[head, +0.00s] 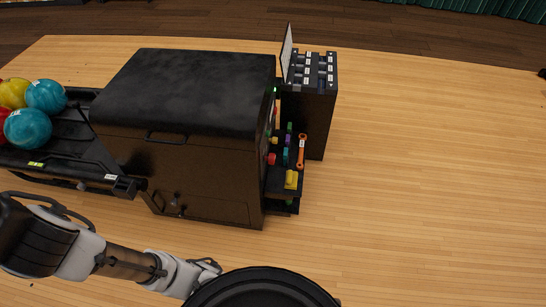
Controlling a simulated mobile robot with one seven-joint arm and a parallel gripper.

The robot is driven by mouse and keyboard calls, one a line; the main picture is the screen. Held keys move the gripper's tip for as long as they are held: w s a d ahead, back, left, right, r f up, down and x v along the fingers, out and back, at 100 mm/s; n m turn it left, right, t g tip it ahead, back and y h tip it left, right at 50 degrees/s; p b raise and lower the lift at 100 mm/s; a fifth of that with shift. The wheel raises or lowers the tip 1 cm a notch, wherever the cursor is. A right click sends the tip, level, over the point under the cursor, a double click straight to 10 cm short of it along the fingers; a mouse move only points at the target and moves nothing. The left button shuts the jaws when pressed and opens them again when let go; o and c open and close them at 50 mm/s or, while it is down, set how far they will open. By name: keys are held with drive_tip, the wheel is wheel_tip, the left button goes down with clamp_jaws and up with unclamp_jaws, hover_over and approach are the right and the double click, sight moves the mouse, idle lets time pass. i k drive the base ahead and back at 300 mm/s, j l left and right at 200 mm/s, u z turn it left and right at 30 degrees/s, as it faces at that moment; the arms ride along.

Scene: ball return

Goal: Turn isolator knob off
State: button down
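A small red knob (271,159) sticks out from the right side of the black ball return machine (185,95); it may be the isolator knob, but its label and setting are too small to read. A small yellow part (274,140) sits just above it. My arm reaches in from the lower left, and my gripper (213,266) is low in the picture, in front of the machine and well apart from the red knob. Its fingers are too small and partly covered to show whether they are open.
A side shelf (283,205) holds an orange wrench (301,151), a yellow item (291,179) and several small coloured parts. A dark cabinet (318,110) with labelled slots and a raised lid stands behind. Bowling balls (28,128) lie on the left rack. Wooden floor at right is clear.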

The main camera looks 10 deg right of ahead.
sight(271, 159)
drive_tip(key=l, duration=0.35)
drive_tip(key=k+l+u, duration=0.1)
drive_tip(key=l, duration=0.25)
drive_tip(key=i+l+u, duration=0.25)
drive_tip(key=l, duration=0.3)
drive_tip(key=i+l+u, duration=0.1)
drive_tip(key=i+l, duration=0.15)
drive_tip(key=l, duration=0.2)
drive_tip(key=l+z, duration=0.2)
drive_tip(key=z, duration=0.2)
drive_tip(key=l+z, duration=0.2)
drive_tip(key=z, duration=0.2)
